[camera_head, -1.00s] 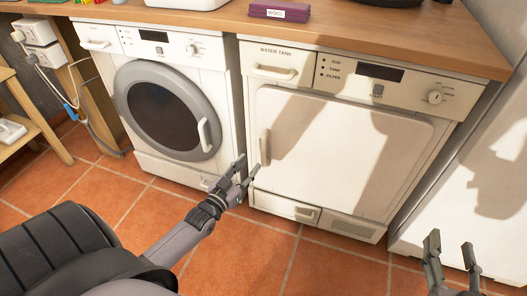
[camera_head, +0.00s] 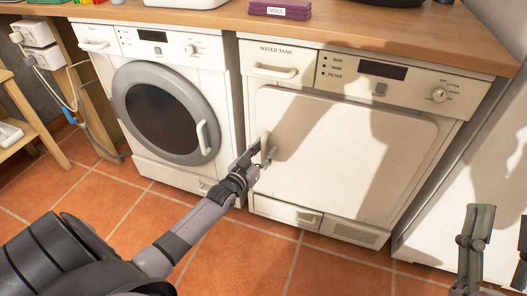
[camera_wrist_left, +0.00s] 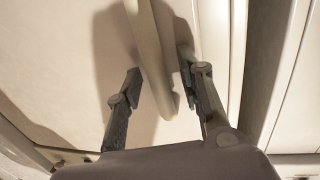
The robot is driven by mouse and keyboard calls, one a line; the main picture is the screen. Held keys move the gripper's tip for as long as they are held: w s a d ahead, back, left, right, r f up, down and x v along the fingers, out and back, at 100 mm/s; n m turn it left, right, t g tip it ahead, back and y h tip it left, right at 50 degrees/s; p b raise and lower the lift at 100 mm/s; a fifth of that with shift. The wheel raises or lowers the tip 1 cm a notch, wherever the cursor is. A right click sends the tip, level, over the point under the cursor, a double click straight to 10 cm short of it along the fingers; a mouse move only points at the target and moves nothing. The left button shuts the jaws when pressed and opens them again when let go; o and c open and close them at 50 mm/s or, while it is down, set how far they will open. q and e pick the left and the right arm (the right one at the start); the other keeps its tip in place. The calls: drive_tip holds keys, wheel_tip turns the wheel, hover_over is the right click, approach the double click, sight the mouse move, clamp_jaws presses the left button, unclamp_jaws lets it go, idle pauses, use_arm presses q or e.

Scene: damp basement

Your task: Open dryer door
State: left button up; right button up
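The dryer (camera_head: 330,150) is the white machine on the right under the counter, labelled "WATER TANK". Its flat door (camera_head: 345,150) is closed. The upright door handle (camera_head: 265,142) is at the door's left edge. My left gripper (camera_head: 262,158) is at the handle and hides its lower part. In the left wrist view the handle (camera_wrist_left: 156,55) runs down between the two open fingers of my left gripper (camera_wrist_left: 160,82), with gaps beside it. My right gripper (camera_head: 498,240) is at the lower right, its fingers spread apart and empty, away from the dryer.
A washing machine (camera_head: 165,110) with a round door stands left of the dryer. A white appliance (camera_head: 490,170) is at the right. The tiled floor (camera_head: 240,258) in front is clear.

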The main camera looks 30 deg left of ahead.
use_arm(q)
drive_tip(key=shift+c, duration=0.5)
clamp_jaws()
idle(0.3)
